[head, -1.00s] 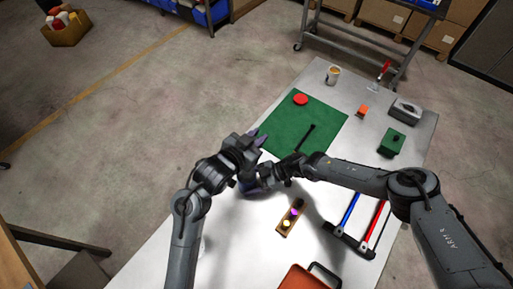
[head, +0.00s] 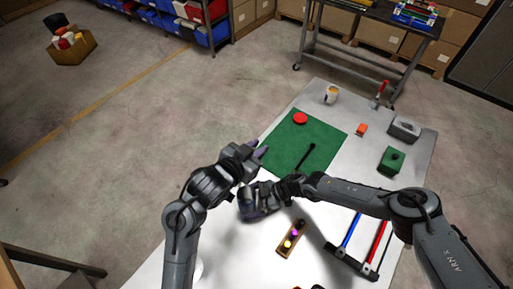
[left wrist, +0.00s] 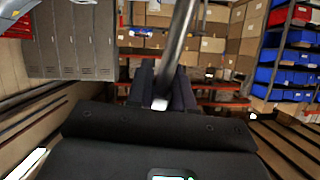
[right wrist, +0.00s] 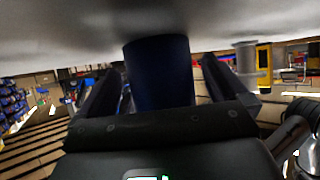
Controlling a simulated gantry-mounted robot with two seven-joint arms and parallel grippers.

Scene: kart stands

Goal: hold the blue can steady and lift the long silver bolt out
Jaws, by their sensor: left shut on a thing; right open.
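My left gripper (head: 260,151) is shut on the long silver bolt (left wrist: 180,42), which shows as a bright rod between the fingers in the left wrist view. The bolt cannot be made out in the head view. My right gripper (head: 248,208) is open, beside and a little below the left one in the head view. The blue can (right wrist: 160,72) stands between its spread fingers in the right wrist view, against the pale tabletop. In the head view the can is hidden by the hands. I cannot tell whether the bolt's end is inside the can.
A green mat (head: 290,135) with a red disc (head: 300,118) and a black tool lies beyond the hands. A wooden block (head: 290,237) with coloured balls and a rack with blue and red bars (head: 350,262) are nearer. A mug (head: 332,95) stands at the table's far end.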

